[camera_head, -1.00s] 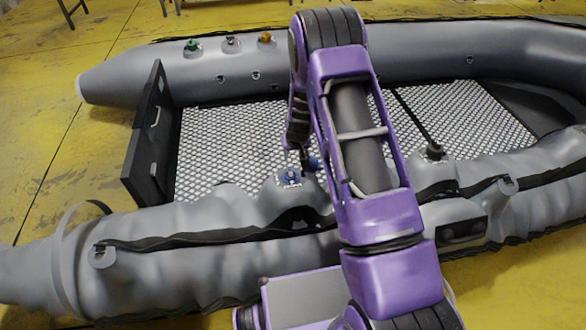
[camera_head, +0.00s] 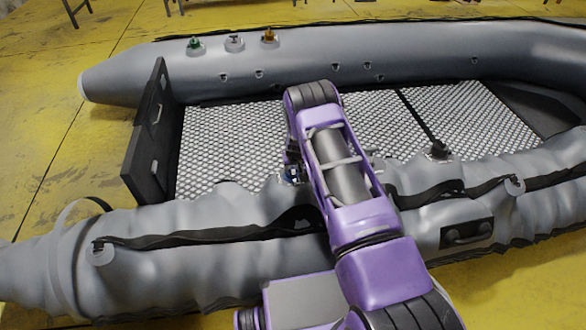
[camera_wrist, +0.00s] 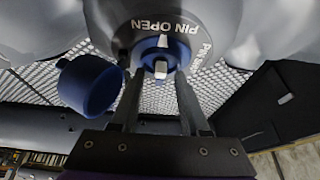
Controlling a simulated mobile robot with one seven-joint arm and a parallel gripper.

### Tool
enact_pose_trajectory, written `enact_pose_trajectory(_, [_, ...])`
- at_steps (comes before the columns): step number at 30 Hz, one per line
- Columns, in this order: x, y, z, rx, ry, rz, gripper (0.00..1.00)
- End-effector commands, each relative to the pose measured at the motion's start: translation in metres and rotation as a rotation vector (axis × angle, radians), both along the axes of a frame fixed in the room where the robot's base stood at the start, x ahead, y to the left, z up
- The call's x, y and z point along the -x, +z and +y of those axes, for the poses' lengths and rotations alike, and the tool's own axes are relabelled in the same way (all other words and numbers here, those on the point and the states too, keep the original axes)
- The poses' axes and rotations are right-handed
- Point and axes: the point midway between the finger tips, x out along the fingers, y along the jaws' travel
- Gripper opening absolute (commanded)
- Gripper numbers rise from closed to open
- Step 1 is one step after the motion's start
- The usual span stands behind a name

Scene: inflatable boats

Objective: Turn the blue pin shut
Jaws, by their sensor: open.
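The blue pin (camera_wrist: 160,58) sits in a grey valve housing (camera_wrist: 190,20) on the near tube. White lettering on the housing reads "PIN OPEN" upside down, with more lettering partly visible at the right. In the wrist view my gripper (camera_wrist: 158,82) is open, one finger on each side of the pin's lower part. I cannot tell whether the fingers touch it. A blue cap (camera_wrist: 91,86) hangs open left of the fingers. In the head view the blue valve (camera_head: 292,174) shows just left of my arm, which hides most of the gripper.
The grey inflatable boat (camera_head: 200,85) has a wrinkled near tube (camera_head: 200,275) and a black transom board (camera_head: 146,130) at left. Green (camera_head: 195,44), white (camera_head: 234,42) and orange (camera_head: 269,37) valves stand on the far tube. The patterned boat floor (camera_head: 235,135) is clear left of my arm.

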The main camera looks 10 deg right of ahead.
Motion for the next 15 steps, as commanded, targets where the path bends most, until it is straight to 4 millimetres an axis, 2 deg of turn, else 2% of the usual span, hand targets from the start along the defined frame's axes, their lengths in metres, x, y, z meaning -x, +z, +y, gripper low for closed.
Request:
enact_pose_trajectory(5, [0.0001, 0.0002, 0.0, 0.0, 0.0, 0.0, 0.45])
enact_pose_trajectory(12, [0.0001, 0.0003, -0.0001, 0.0, 0.0, 0.0, 0.02])
enact_pose_trajectory(15, [0.0001, 0.0003, -0.0001, 0.0, 0.0, 0.0, 0.0])
